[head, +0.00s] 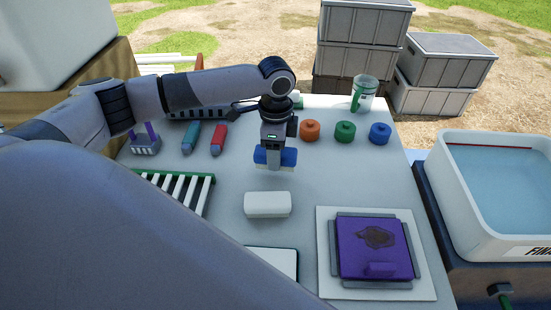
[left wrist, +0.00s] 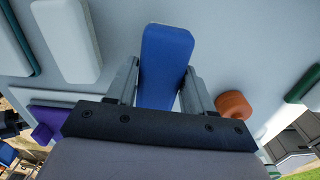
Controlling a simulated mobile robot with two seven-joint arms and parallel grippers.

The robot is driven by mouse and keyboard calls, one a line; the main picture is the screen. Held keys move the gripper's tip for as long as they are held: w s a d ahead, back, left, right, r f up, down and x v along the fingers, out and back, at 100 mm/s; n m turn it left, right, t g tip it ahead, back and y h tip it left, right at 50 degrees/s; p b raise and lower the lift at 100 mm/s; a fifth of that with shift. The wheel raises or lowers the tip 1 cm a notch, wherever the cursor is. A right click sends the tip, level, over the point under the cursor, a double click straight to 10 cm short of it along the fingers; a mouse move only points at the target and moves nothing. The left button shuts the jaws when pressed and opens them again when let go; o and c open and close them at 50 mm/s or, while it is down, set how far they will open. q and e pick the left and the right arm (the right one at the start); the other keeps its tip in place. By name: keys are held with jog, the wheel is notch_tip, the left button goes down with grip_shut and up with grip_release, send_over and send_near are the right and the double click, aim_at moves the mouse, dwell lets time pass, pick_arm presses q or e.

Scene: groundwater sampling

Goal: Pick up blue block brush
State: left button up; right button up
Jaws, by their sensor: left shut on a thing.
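The blue block brush (head: 289,157) is near the middle of the table in the head view, behind a white block (head: 267,204). My left gripper (head: 274,163) points down and is shut on the brush, with a finger on each side of it. In the left wrist view the blue brush (left wrist: 166,62) sits between the two fingers, its long top facing the camera. The gripper hides the brush's middle in the head view. I cannot tell whether its underside touches the table. My right gripper is not in view.
Orange (head: 310,130), green (head: 345,132) and blue (head: 380,133) round pieces stand right of the gripper. A purple tray piece (head: 372,247) lies front right. A green-edged rack (head: 185,190) is at left. A water basin (head: 500,195) stands beyond the right edge.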

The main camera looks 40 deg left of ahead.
pick_arm(q)
notch_tip(320, 180, up, 17)
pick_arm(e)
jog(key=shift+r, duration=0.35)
pick_arm(q)
jog(key=shift+f, duration=0.1)
